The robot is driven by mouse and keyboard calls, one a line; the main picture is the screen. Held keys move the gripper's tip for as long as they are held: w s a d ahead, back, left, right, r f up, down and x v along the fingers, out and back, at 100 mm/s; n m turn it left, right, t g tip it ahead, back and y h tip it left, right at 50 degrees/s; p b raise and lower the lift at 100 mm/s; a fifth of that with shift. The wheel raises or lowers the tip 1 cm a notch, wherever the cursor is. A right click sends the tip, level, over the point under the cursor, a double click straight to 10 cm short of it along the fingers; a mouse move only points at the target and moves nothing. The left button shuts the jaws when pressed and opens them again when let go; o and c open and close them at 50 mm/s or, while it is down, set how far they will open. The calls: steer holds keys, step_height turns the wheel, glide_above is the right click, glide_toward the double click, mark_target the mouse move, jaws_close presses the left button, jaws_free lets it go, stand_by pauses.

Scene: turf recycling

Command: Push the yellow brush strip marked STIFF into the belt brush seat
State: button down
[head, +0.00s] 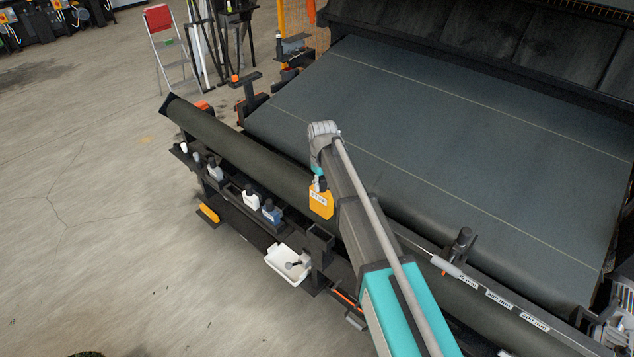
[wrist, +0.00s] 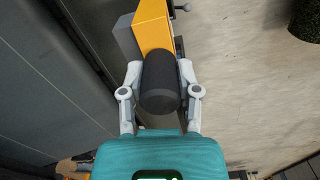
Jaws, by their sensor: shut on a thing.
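My gripper (wrist: 160,72) is shut on the black round handle (wrist: 160,85) of a yellow block, the brush strip (wrist: 153,27). In the head view the yellow strip (head: 320,205) hangs below my gripper (head: 319,184) and bears a small white label, too small to read surely. It is in front of the long dark roller, above the rail; I cannot tell whether it touches anything. A grey block (wrist: 126,38) shows beside the strip in the wrist view. I cannot surely pick out the belt brush seat; my arm hides part of the rail.
The dark belt (head: 430,125) and long roller (head: 245,145) lie behind. The rail holds a white black-topped piece (head: 250,202) and a blue one (head: 270,214). A white tray (head: 285,268) and a yellow bar (head: 208,213) sit lower.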

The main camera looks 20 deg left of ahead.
mark_target(321, 206)
steer(key=shift+s+f+b, duration=0.15)
steer(key=shift+f+b, duration=1)
steer(key=shift+b, duration=0.05)
step_height(321, 206, down, 8)
steer(key=b, duration=0.7)
steer(key=shift+r+b, duration=0.15)
steer(key=shift+b, duration=0.15)
step_height(321, 206, down, 6)
steer(key=b, duration=0.6)
stand_by(4.0)
steer(key=shift+c, duration=1.2)
jaws_free()
